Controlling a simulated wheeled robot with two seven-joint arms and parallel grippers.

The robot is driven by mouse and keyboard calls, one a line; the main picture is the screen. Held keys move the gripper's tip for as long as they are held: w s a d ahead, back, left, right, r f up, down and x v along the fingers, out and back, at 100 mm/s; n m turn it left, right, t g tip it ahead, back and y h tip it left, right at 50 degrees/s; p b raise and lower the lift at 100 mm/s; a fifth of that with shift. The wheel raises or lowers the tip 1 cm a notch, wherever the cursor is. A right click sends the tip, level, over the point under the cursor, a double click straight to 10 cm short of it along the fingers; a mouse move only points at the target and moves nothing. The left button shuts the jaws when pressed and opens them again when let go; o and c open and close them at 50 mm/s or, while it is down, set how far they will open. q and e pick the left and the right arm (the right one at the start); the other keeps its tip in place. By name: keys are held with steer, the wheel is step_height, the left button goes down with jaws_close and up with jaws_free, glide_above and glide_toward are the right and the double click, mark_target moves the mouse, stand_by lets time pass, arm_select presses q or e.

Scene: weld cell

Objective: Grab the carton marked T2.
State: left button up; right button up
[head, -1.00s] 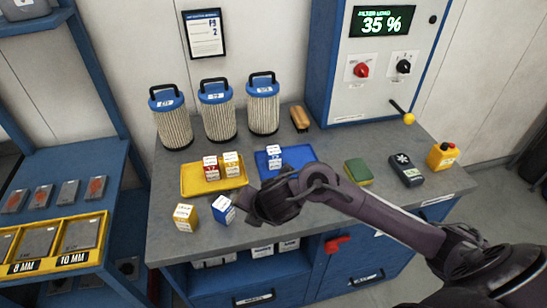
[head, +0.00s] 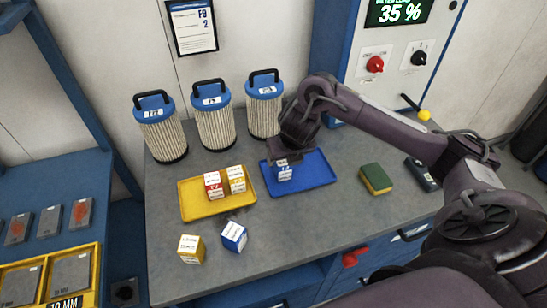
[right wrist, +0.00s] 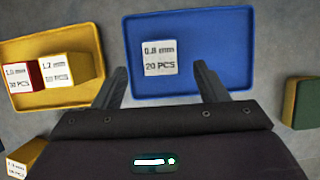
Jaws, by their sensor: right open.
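No T2 mark is legible on any carton. A white-and-blue carton (head: 284,172) stands in the blue tray (head: 318,172); in the right wrist view its top (right wrist: 160,57) reads 0.8 mm, 20 PCS. A red carton (head: 214,186) and a yellow carton (head: 236,180) stand side by side in the yellow tray (head: 205,208). Another blue carton (head: 234,236) and another yellow carton (head: 191,249) stand on the bench in front. My right gripper (right wrist: 160,68) is open and empty above the blue-tray carton, its fingers apart on either side in the wrist view. My left gripper is not in view.
Several blue-capped filters (head: 213,115) stand along the back of the bench. A green and yellow sponge (head: 376,179) and a dark device (head: 421,174) lie to the right. The control cabinet (head: 385,50) rises behind. The bench front (head: 300,228) is clear.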

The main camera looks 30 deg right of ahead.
mark_target(285, 164)
step_height(285, 164, down, 2)
steer(key=shift+d+f+b, duration=0.1)
steer(key=shift+f+b, duration=0.15)
steer(key=shift+b, duration=0.35)
steer(key=shift+p+x, duration=0.4)
steer(key=shift+x, duration=0.55)
steer(key=x, duration=0.2)
steer(key=shift+w+f, duration=0.2)
steer(key=shift+w, duration=0.15)
steer(key=shift+w+f, duration=0.1)
steer(key=shift+f, duration=0.05)
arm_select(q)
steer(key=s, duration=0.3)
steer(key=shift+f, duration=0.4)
arm_select(e)
steer(key=c, duration=1.1)
